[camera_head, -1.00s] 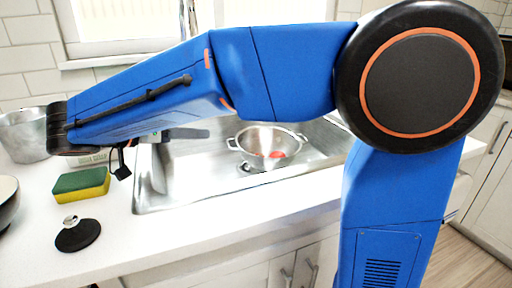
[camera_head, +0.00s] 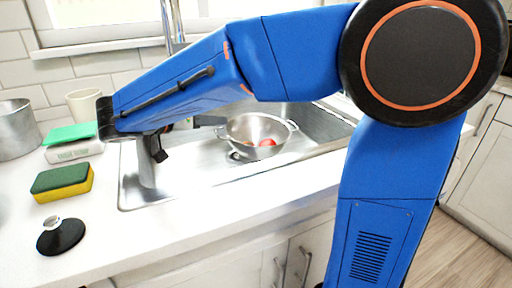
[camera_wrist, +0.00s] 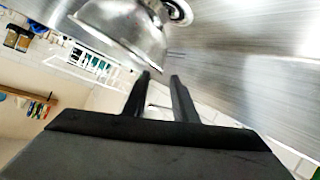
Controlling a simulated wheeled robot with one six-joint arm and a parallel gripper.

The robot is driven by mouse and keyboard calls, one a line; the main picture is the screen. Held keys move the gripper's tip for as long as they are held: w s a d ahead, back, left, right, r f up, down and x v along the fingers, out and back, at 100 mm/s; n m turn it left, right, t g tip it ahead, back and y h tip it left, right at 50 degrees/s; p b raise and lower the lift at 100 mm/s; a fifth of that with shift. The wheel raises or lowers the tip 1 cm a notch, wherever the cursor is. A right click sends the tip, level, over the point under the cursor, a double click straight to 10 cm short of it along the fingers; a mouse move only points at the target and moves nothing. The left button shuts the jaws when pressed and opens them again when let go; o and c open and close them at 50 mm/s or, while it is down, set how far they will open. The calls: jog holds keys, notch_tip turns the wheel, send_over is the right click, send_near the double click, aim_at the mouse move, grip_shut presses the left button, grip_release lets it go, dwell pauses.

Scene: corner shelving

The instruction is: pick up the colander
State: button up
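The metal colander (camera_head: 242,129) stands in the sink with its handles out to the sides. A red round thing (camera_head: 267,142) shows inside it. In the wrist view the colander's shiny bowl (camera_wrist: 122,28) is at the top, beyond my fingertips. My gripper (camera_wrist: 161,78) has its two dark fingers apart with nothing between them. In the head view the gripper (camera_head: 208,121) is partly hidden by my forearm and lies just left of the colander, apparently above the sink. I cannot tell the exact gap to the rim.
The steel sink (camera_head: 200,172) surrounds the colander. On the counter at left are a sponge (camera_head: 62,181), a black stopper-like thing (camera_head: 61,238), a box with a green top (camera_head: 74,143), a cup (camera_head: 86,106) and a metal pot (camera_head: 15,130). A faucet (camera_head: 172,25) rises behind my arm.

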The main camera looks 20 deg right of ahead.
jog(key=shift+x, duration=2.95)
grip_shut()
